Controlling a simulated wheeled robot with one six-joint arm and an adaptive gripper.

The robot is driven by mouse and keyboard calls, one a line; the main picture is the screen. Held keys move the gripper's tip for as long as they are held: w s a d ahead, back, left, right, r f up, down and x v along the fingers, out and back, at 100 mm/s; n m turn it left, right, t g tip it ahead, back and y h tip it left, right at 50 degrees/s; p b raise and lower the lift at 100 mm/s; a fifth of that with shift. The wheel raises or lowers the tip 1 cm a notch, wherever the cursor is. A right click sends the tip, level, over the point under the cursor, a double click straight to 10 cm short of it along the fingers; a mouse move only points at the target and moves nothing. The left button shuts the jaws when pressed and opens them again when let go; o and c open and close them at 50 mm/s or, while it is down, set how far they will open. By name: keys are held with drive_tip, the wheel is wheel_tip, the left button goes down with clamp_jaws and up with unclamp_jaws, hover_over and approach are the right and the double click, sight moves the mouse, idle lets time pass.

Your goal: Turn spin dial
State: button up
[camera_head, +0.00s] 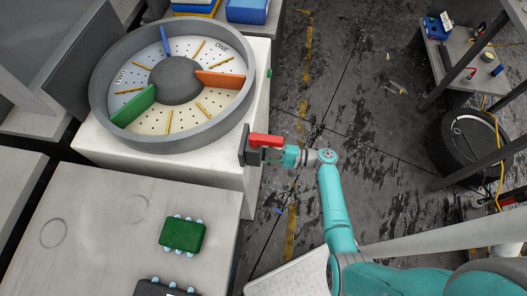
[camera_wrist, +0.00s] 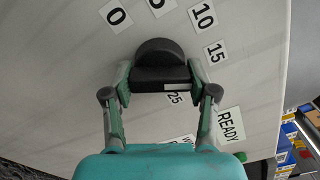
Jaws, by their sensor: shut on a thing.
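The spin dial (camera_wrist: 160,50) is a round black knob with a raised grip bar, on a pale panel in the wrist view. The labels 0, 10, 15 and 25 stand around it, and one more label is partly hidden. My gripper (camera_wrist: 160,78) is closed on the grip bar, one finger on each side. The dial is hidden in the head view.
A round grey drum (camera_head: 236,122) with coloured dividers tops the machine. A READY label (camera_wrist: 230,125) and a green button (camera_wrist: 240,157) are on the panel. A green block (camera_head: 182,234) lies on the near table. Open floor (camera_head: 335,80) lies to the right.

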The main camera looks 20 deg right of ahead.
drive_tip(key=m, duration=0.6)
drive_tip(key=shift+m, duration=0.3)
idle(0.4)
drive_tip(key=o, duration=1.2)
drive_tip(key=shift+c, duration=0.2)
drive_tip(key=v, duration=1.2)
